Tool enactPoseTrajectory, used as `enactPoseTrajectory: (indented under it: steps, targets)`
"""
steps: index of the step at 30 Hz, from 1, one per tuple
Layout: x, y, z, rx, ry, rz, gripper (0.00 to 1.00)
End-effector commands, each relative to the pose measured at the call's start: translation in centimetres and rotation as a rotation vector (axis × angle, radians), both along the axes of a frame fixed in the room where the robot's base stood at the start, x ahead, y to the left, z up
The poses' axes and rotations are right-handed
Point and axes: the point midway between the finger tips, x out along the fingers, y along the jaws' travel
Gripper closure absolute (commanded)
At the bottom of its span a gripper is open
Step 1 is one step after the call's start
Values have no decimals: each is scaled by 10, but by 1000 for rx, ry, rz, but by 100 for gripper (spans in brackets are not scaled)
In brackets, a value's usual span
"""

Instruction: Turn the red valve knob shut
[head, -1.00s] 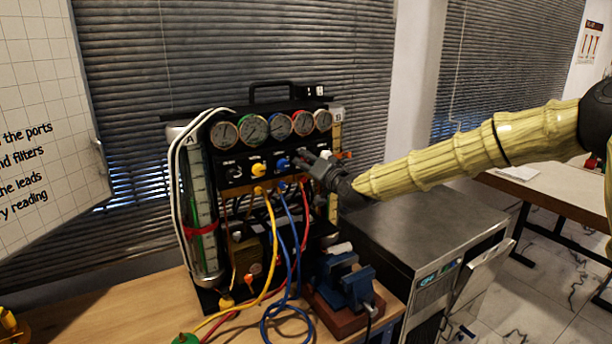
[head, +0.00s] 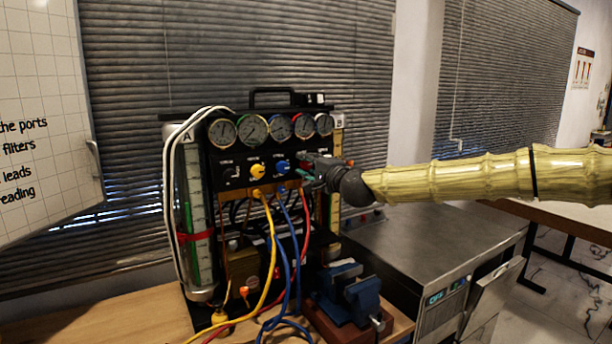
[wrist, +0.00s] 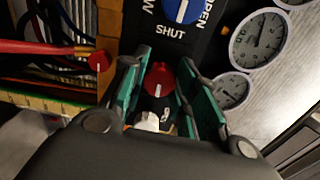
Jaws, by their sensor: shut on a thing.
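The red valve knob (wrist: 159,80) shows in the wrist view between the green finger pads of my gripper (wrist: 162,86). A white pointer line is on its face. The pads stand on both sides of it and are shut on it. In the head view my gripper (head: 305,172) reaches the right part of the rig's black panel (head: 235,155) from the right and hides the red knob. The blue knob (head: 282,167) is just left of my gripper, and it also shows in the wrist view (wrist: 182,8) above the word SHUT. The yellow knob (head: 258,171) is further left.
A row of several gauges (head: 280,127) is above the knobs. Yellow, blue and red hoses (head: 285,240) hang below the panel. A blue vise (head: 350,290) stands in front, and a metal cabinet (head: 430,240) stands at right, below my arm.

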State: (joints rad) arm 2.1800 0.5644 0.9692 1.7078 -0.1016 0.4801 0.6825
Motion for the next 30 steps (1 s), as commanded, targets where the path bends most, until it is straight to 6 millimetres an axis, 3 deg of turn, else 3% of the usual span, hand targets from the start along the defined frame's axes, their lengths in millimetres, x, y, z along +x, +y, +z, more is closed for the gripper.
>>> enactPoseTrajectory:
  steps: [9, 25, 26, 29, 30]
  targets:
    - [1, -3, -5, 99, 62, -5, 95]
    - [1, -2, -6, 115, 75, -2, 95]
    - [0, -2, -6, 115, 75, -2, 68]
    - [0, -2, -6, 115, 75, -2, 50]
    - [0, -2, -5, 116, 74, -2, 49]
